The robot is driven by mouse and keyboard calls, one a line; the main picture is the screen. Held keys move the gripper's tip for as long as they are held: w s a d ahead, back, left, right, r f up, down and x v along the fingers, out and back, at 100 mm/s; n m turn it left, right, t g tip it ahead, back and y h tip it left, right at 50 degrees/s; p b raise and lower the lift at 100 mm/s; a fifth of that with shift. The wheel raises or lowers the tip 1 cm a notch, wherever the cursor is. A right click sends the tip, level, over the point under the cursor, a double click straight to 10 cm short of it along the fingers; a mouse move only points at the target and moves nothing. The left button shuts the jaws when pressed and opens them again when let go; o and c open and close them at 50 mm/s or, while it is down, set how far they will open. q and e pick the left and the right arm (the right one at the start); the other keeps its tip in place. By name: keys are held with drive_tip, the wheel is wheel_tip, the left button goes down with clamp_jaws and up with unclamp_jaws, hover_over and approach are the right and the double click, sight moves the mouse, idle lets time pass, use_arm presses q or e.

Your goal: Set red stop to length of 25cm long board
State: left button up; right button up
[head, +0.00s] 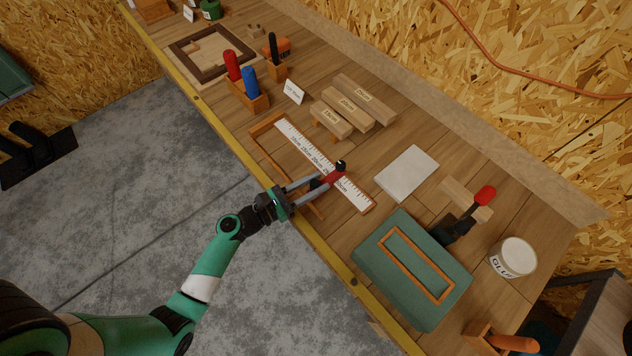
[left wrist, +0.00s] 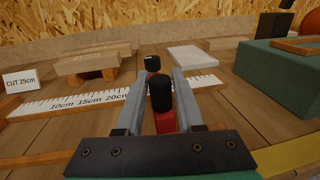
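The white ruler (head: 300,143) lies in a wooden jig on the bench; it also shows in the left wrist view (left wrist: 75,104). The red stop (head: 334,177) with a black knob sits across the ruler, past the 20cm label, covering the marks beneath it. My left gripper (head: 322,184) reaches in from the bench's front edge, its fingers on either side of the stop. In the left wrist view the stop (left wrist: 165,123) and black parts stand between the fingers, with a visible gap. The longest labelled board (head: 364,97) lies behind two shorter ones. My right gripper is not in view.
A "CUT 25cm" card (left wrist: 20,80) stands left of the boards. A white pad (head: 407,173) lies right of the ruler. Red and blue-handled tools (head: 243,82) stand left.

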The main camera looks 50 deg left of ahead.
use_arm(q)
clamp_jaws()
idle(1.0)
drive_tip(key=shift+a, duration=0.1)
